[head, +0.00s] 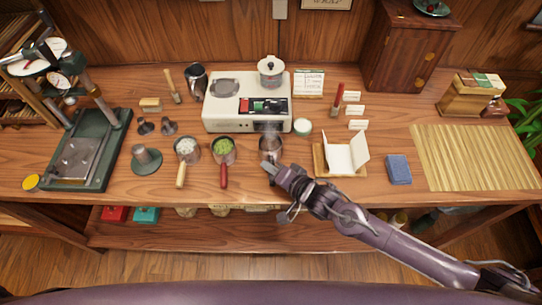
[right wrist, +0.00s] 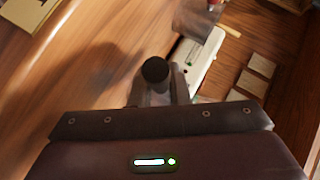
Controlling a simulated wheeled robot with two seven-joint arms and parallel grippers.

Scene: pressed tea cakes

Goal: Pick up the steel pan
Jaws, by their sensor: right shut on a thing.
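The steel pan (head: 270,146) is near the middle of the counter's front part, just in front of the white cooker. My right gripper (head: 276,172) comes in from the lower right and is shut on the pan's handle, which its fingers mostly hide. In the right wrist view, a dark round handle end (right wrist: 155,69) shows between the fingers, and a blurred grey metal wall (right wrist: 197,22) shows beyond it. I cannot tell whether the pan touches the counter. My left gripper is not in view.
A red-handled pan of green stuff (head: 223,150) and a wooden-handled pan of white stuff (head: 187,149) stand to the left. The white cooker (head: 222,115) is behind. A wooden stand with a folded card (head: 341,155) is close on the right.

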